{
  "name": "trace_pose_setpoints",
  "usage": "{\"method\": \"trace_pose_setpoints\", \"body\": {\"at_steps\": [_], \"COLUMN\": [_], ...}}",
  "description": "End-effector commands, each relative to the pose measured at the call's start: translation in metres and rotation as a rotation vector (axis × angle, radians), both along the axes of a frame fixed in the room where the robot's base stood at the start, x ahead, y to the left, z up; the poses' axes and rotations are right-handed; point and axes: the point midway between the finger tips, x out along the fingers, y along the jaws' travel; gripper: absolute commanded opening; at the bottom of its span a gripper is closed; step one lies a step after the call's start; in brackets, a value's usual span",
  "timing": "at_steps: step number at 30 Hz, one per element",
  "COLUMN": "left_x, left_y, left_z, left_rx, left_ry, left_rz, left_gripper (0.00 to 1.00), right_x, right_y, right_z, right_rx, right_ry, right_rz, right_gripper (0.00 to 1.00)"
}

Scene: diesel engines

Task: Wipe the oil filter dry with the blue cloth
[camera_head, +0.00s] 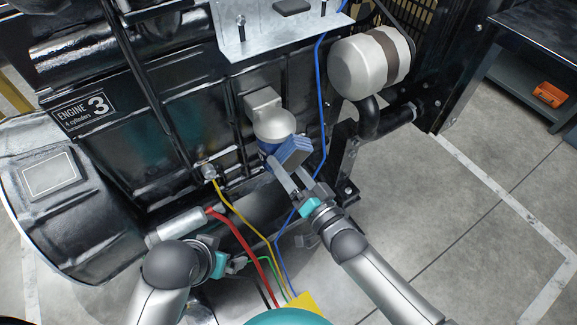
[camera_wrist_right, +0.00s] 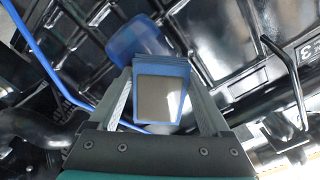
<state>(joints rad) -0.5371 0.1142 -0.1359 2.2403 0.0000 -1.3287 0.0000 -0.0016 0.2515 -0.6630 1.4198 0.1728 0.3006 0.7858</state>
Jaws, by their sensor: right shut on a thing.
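The oil filter (camera_head: 266,147) is a blue canister under a silver-grey head on the engine's side. It is partly hidden by the cloth, and its blue body also shows in the wrist view (camera_wrist_right: 130,38). The blue cloth (camera_head: 294,150) is a folded pad beside the filter; whether they touch I cannot tell. My right gripper (camera_head: 293,182) is shut on the cloth, which also shows between the fingers in the wrist view (camera_wrist_right: 160,68) with a grey face. My left gripper (camera_head: 238,264) is low by the red hose; its fingers are too unclear to judge.
The black engine (camera_head: 170,110) fills the left and middle. A blue cable (camera_head: 321,100) runs down just right of the filter. Red (camera_head: 245,250) and yellow (camera_head: 235,215) lines pass between my arms. A metal bracket (camera_head: 345,165) stands to the right. Open floor lies further right.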

Motion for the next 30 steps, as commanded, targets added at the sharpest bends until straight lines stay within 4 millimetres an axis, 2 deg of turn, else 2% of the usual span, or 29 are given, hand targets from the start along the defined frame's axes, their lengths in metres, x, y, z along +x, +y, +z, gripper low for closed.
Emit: {"method": "trace_pose_setpoints", "body": {"at_steps": [1,18,30], "left_x": [0.000,0.000,0.000], "left_y": [0.000,0.000,0.000], "left_z": [0.001,0.024,0.025], "left_rx": [0.000,0.000,0.000], "left_ry": [0.000,0.000,0.000], "left_rz": [0.000,0.000,0.000], "left_gripper": [1.00,1.00,1.00], "right_x": [0.002,-0.043,-0.048], "right_y": [0.002,-0.031,-0.035], "right_z": [0.008,0.003,0.002], "right_rx": [0.012,0.003,0.003], "right_ry": [-0.016,-0.005,-0.005], "right_rz": [0.001,0.000,0.000], "right_gripper": [0.12,0.11,0.11]}}
